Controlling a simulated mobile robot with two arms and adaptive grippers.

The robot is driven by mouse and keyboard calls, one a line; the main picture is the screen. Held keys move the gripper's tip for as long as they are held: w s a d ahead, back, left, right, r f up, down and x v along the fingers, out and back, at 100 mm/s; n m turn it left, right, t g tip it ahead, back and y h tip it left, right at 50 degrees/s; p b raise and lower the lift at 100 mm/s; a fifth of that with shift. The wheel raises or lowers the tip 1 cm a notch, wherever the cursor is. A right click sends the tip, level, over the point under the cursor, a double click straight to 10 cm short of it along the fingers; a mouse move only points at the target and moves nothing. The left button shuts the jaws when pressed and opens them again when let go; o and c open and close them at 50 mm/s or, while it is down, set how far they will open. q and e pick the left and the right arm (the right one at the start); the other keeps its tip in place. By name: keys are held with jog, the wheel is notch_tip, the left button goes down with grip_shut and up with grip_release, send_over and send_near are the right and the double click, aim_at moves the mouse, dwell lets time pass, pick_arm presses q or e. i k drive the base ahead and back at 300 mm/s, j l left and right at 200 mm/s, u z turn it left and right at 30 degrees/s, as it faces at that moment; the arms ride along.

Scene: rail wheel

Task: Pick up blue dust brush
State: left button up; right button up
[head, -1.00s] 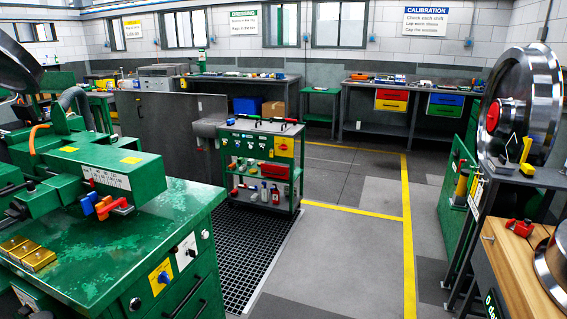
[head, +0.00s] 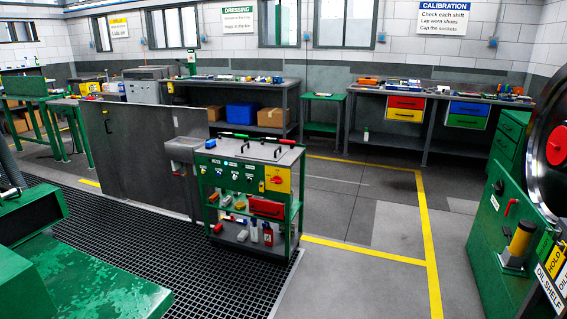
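I cannot pick out the blue dust brush for certain in the head view. Small items, some of them blue, lie on the back left bench (head: 245,80) and on the back right bench (head: 470,97), but they are too small to tell apart. Neither of my grippers is in view.
A green cart (head: 250,190) with handles on top and bottles on its shelves stands ahead. A dark partition (head: 140,155) is left of it. Green machine parts (head: 80,280) fill the near left, a green machine (head: 500,235) the right. Floor (head: 365,275) right of the cart is clear.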

aim_at(210, 144)
jog(key=i+l+u, duration=0.1)
jog(key=i+u, duration=0.15)
jog(key=i, duration=0.35)
jog(key=i+l+u, duration=0.25)
jog(key=i, duration=0.3)
jog(key=i+l+u, duration=0.2)
jog(key=i, duration=0.35)
jog(key=i+l+u, duration=0.25)
jog(key=i+l, duration=0.2)
jog(key=i+j+u, duration=0.1)
jog(key=i, duration=0.65)
jog(key=i+j, duration=0.1)
jog(key=i, duration=0.65)
jog(key=u, duration=0.05)
